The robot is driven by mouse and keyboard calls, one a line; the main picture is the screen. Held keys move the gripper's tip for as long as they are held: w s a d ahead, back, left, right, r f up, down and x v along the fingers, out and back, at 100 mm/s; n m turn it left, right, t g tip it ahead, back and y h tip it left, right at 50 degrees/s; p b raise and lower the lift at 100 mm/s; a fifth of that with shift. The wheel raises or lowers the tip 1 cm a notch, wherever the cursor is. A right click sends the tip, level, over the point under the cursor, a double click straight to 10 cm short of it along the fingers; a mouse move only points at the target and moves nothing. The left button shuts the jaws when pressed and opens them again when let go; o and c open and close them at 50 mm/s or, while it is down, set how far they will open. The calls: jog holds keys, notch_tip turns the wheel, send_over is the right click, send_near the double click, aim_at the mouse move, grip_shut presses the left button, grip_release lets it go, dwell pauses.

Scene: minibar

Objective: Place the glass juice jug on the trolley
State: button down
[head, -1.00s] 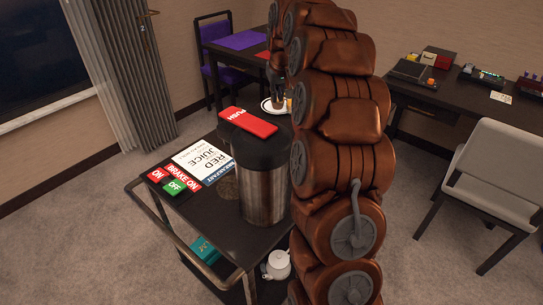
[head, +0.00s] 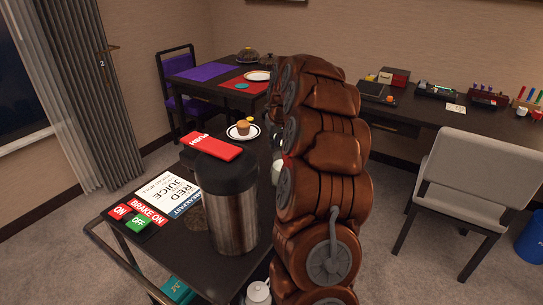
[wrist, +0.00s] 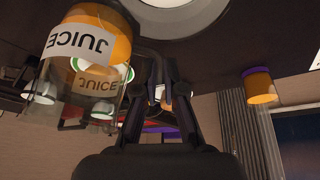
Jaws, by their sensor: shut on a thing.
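The glass juice jug (wrist: 92,55), with orange juice and a white JUICE label, shows upside down at the left of the wrist view. My gripper (wrist: 163,95) is shut beside it, apparently on the jug's handle; the exact contact is hard to see. The jug and gripper are hidden behind my arm in the head view. The dark trolley (head: 150,250) stands in front of me at the left. It also fills the top of the wrist view (wrist: 225,40). I cannot tell whether the jug touches it.
On the trolley are a steel flask (head: 232,215) with a red PUSH lever, a juice sign (head: 168,193) and a muffin (head: 243,127) on a plate (head: 254,135). A set table (head: 210,85) stands beyond. A desk (head: 430,110) and grey chair (head: 465,175) are at right.

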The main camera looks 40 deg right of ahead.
jog(key=shift+f, duration=2.55)
jog(key=shift+f, duration=0.2)
jog(key=c, duration=1.3)
grip_release()
jog(key=shift+o, duration=0.2)
jog(key=v, duration=1.2)
jog(key=shift+r+b, duration=0.2)
jog(key=shift+b, duration=0.15)
